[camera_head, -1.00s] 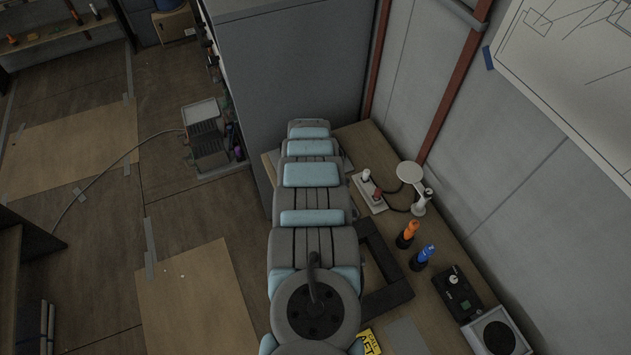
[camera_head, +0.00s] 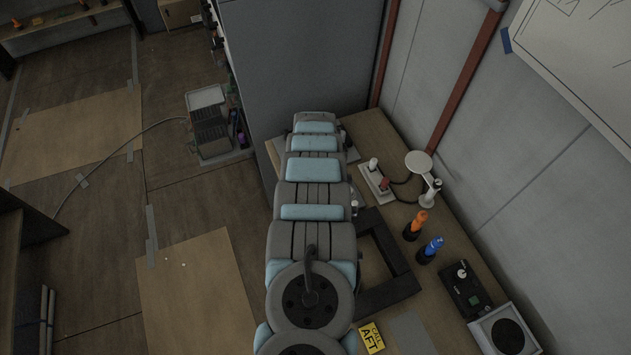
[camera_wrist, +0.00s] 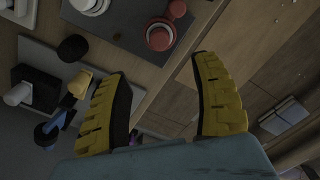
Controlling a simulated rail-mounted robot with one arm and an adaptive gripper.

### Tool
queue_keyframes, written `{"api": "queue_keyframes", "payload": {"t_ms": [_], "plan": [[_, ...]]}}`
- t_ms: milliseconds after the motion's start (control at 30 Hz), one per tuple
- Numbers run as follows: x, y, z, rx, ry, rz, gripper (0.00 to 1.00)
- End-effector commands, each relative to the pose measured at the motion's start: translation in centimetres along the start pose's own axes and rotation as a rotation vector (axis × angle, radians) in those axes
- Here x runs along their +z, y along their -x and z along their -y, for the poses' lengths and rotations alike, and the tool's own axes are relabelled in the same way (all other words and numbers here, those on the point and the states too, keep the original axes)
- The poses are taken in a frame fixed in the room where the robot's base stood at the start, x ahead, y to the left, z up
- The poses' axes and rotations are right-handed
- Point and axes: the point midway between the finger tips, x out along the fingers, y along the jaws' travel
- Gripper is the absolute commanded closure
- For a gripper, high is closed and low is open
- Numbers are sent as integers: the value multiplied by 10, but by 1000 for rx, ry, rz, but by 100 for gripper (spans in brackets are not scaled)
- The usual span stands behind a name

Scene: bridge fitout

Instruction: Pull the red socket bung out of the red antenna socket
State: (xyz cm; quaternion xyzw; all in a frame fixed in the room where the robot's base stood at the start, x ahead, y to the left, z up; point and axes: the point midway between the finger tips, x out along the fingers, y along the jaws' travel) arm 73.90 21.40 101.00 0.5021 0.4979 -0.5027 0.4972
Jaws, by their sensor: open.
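In the wrist view, a round red piece (camera_wrist: 160,38) sits in a pale ring on a grey plate, at the top centre. It looks like the red bung in its socket, but I cannot tell the two apart. In the head view my arm hides the gripper and I cannot make out the bung.
In the head view, a white strip (camera_head: 366,181) with a red plug (camera_head: 384,184) and a white plug stands on the bench. An orange connector (camera_head: 416,223), a blue connector (camera_head: 430,249) and a black box (camera_head: 467,290) stand nearer. A grey cabinet (camera_head: 290,60) rises behind.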

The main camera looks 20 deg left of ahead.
Motion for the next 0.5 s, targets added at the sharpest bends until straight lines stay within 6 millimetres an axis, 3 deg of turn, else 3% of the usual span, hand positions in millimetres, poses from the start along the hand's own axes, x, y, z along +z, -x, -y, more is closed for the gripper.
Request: {"api": "queue_keyframes", "payload": {"t_ms": [33, 500], "plan": [[0, -11, 0, 0, 0, 0, 36], [0, -68, -1, 4, 0, -1, 36]]}}
